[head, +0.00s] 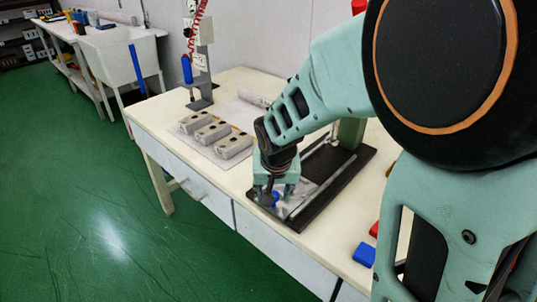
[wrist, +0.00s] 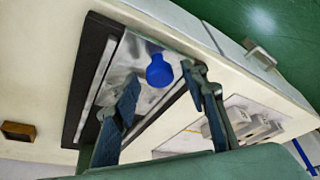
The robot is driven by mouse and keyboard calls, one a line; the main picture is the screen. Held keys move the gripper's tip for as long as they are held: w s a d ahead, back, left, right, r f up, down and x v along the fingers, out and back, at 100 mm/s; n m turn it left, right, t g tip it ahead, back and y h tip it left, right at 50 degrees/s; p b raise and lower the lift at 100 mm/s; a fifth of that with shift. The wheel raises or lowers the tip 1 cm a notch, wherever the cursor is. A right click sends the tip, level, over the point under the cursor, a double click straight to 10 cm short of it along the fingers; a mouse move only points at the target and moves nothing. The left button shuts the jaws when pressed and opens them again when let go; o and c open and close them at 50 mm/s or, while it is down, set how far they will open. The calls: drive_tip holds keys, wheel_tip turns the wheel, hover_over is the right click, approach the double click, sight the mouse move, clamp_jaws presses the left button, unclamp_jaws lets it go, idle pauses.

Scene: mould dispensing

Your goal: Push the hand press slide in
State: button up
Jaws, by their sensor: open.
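The hand press has a dark base (head: 345,172) on the table and a green upright (head: 351,132) partly behind my arm. Its flat metal slide (head: 297,205) lies near the base's front end and carries a round blue knob (head: 276,198). In the wrist view the slide (wrist: 128,62) and knob (wrist: 159,71) show clearly, beside the dark base edge (wrist: 88,62). My gripper (head: 274,190) points down over this front end. In the wrist view its open fingers (wrist: 161,80) appear on either side of the knob. I cannot tell whether they touch it.
Several grey moulds (head: 212,132) lie on a sheet left of the press. A stand with a blue-handled tool (head: 187,70) is behind them. A blue block (head: 364,254) and a red one lie at right. The table's front edge (head: 236,203) is close to the press.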

drive_tip(key=shift+c, duration=0.5)
clamp_jaws()
drive_tip(key=w+d+p, duration=0.1)
drive_tip(key=w+d, duration=1.3)
drive_tip(key=shift+w+d+p, duration=0.1)
drive_tip(key=shift+w+p, duration=0.05)
drive_tip(key=shift+p, duration=0.15)
drive_tip(key=shift+w+d, duration=0.1)
drive_tip(key=shift+d, duration=0.1)
drive_tip(key=shift+o, duration=0.2)
unclamp_jaws()
drive_tip(key=shift+w, duration=0.15)
drive_tip(key=shift+o, duration=0.3)
